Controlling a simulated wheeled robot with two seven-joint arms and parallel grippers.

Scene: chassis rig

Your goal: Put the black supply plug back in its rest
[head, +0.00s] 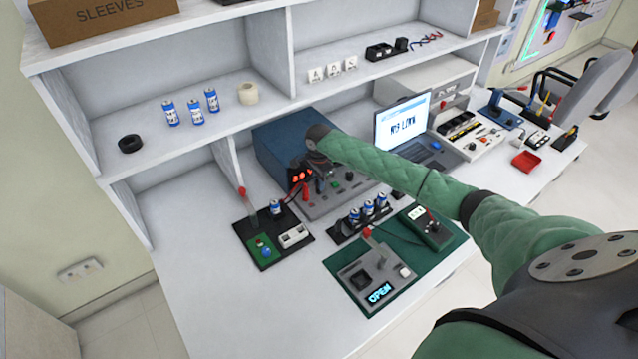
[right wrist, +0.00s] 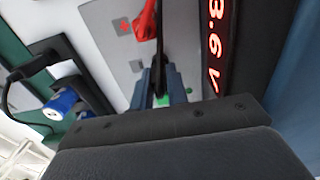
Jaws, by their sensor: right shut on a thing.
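My right gripper (head: 321,184) is in front of the blue power supply (head: 283,136), low over its grey front ledge (head: 345,192). In the right wrist view its two fingers (right wrist: 159,82) are shut on a narrow black thing (right wrist: 160,52), which looks like the black supply plug. The fingers cover most of it, and I cannot tell whether it touches the ledge. A red plug (head: 305,191) stands upright just left of the gripper; it also shows in the right wrist view (right wrist: 145,20). The plug's rest cannot be made out. My left gripper is not in view.
A red display (head: 299,174) glows on the supply. A black tray (head: 272,238) with a red-tipped lever stands left. Blue cells in a holder (head: 362,220) and a green mat (head: 336,262) with an OPEN-lit fixture (head: 372,280) lie in front. The laptop (head: 402,125) is right.

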